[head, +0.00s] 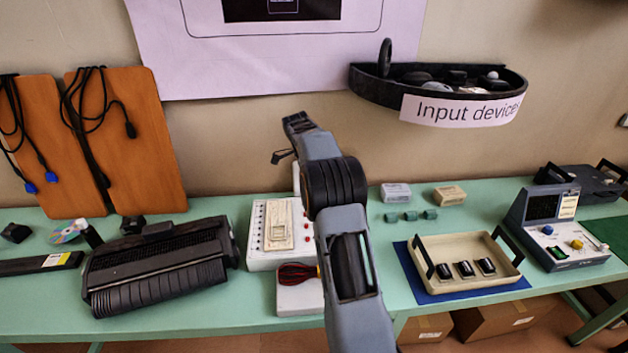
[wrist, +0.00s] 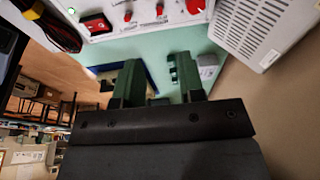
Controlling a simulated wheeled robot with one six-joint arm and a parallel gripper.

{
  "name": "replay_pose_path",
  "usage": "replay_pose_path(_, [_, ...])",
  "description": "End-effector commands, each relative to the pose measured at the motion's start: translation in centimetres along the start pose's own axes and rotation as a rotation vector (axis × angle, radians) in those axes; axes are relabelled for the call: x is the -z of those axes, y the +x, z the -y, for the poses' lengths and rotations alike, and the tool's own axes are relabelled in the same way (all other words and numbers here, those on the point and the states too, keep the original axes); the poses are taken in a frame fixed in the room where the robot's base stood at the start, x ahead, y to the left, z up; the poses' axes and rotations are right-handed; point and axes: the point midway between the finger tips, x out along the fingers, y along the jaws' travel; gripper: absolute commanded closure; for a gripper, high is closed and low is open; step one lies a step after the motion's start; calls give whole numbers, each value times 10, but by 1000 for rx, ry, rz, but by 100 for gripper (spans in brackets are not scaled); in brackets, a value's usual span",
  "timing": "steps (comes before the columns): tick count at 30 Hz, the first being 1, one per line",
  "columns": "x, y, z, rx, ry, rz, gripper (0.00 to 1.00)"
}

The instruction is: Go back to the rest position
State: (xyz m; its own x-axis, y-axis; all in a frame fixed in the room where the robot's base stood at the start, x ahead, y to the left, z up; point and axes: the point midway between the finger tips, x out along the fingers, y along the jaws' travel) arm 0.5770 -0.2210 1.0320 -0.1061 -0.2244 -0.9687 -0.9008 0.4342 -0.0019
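My gripper (wrist: 158,72) shows in the wrist view as two dark green fingers standing apart, with bare green table in the gap. It is open and holds nothing. In the head view my grey arm rises from the bottom middle over the table, and its far end is near the wall below the poster. The fingers themselves cannot be made out clearly there. The arm hides part of the white panel (head: 258,262) with red knobs behind it.
The green table (head: 375,245) carries a black printer-like machine (head: 160,265), a cream tray (head: 470,290) with black parts on a blue mat, and a grey console (head: 550,225). A black wall shelf (head: 375,85) labelled "Input devices" hangs right of the arm. Brown boards (head: 150,160) lean left.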

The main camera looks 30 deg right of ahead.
Motion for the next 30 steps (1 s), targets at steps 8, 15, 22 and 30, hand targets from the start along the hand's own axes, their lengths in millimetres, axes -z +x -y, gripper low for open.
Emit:
replay_pose_path(8, [0,0,0,0,0,0,64])
replay_pose_path(15, [0,0,0,0,-34,0,64])
replay_pose_path(22, [-11,24,-5,2,-405,29,64])
replay_pose_path(30, [-37,17,-86,69,-1111,106,64])
